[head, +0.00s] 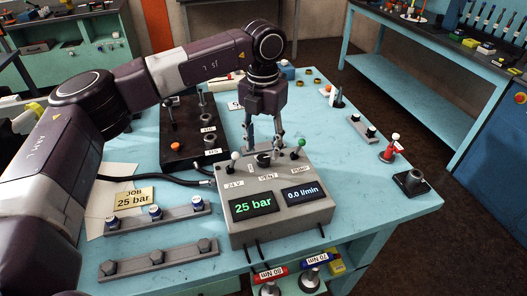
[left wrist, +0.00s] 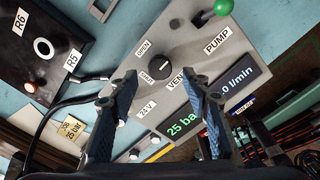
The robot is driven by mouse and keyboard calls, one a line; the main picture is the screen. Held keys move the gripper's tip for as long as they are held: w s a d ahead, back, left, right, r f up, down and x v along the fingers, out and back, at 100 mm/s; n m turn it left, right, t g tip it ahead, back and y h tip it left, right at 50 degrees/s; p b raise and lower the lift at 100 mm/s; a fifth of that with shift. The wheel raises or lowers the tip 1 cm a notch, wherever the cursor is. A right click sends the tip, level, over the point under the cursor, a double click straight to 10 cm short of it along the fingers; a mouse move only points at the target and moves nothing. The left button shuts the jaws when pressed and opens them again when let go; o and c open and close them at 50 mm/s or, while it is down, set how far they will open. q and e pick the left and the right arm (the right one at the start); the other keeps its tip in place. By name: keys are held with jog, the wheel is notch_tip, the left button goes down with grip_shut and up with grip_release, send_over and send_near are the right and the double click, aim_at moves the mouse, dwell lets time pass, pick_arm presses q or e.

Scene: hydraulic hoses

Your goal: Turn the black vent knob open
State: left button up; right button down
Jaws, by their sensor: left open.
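The black vent knob (head: 263,160) sits on top of the grey control box (head: 245,186), by the VENT label. In the left wrist view the round knob (left wrist: 154,68) shows a small light mark on its face; labels that seem to read OPEN and SHUT are beside it. I cannot tell for sure which label the mark faces. My left gripper (head: 264,146) points down over the knob, open, with its fingers on either side. In the left wrist view its blue-padded fingertips (left wrist: 159,77) are apart, with the knob between and just beyond them. My right gripper is not in view.
The box has a green-tipped PUMP lever (head: 300,145), a white-tipped 24 V lever (head: 235,158), and displays reading 25 bar (head: 254,204) and 0.0 l/min (head: 301,194). A black block (head: 185,150) with fittings stands behind left.

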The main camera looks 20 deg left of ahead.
aim_at(263, 158)
pick_arm(q)
jog(key=f, duration=0.3)
jog(key=shift+w+f+p, duration=0.15)
jog(key=shift+w+p, duration=0.05)
jog(key=shift+p, duration=0.15)
jog(key=shift+f, duration=0.2)
jog(key=shift+s, duration=0.1)
jog(key=shift+c, duration=0.2)
jog(key=c, duration=1.1)
